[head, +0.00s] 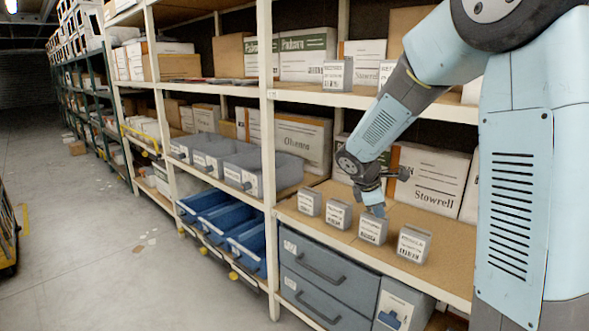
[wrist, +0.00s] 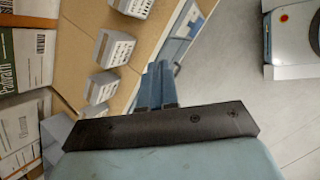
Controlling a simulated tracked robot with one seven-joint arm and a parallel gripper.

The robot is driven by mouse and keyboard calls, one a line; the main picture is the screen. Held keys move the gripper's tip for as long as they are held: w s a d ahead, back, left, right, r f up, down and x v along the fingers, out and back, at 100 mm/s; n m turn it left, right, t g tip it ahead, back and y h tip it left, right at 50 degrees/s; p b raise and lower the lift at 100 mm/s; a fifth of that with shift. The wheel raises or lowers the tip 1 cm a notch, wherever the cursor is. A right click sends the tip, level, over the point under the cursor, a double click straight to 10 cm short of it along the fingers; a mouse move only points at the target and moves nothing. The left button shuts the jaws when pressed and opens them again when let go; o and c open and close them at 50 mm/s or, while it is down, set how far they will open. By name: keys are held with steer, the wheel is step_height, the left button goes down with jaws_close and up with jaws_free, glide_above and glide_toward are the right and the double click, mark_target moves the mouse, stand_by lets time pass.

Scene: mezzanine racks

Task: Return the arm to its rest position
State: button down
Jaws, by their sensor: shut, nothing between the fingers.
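My arm reaches from the right of the head view down to the middle shelf. My gripper (head: 375,209) points down just above and behind the row of small grey labelled boxes, close to the third box (head: 373,229). In the wrist view my gripper's blue fingers (wrist: 160,82) are together with nothing between them. Several small boxes stand along the shelf beside the fingers, among them a box (wrist: 101,87) just left of them in the wrist view. Whether the fingertips touch a box is unclear.
The shelf board (head: 437,215) carries large Stowrell cartons (head: 432,180) behind the small boxes. An upper shelf (head: 350,99) and a white post (head: 266,130) stand close to my arm. Grey drawers (head: 328,272) and blue bins (head: 205,205) sit below. The aisle floor (head: 80,230) at left is mostly clear.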

steer(key=s+r+m+y, duration=0.1)
steer(key=s+r+m, duration=0.3)
steer(key=s, duration=0.5)
steer(key=s+r+m+t+y, duration=0.1)
steer(key=s+r+m+y, duration=0.1)
steer(key=s+r+m, duration=0.2)
steer(key=s+r+m+t+y, duration=0.1)
steer(key=s+r+m, duration=0.3)
steer(key=s, duration=1.2)
steer(key=m+y, duration=0.1)
steer(key=m, duration=0.3)
steer(key=shift+d+r+m, duration=0.25)
steer(key=shift+r+m, duration=0.1)
steer(key=shift+m, duration=0.05)
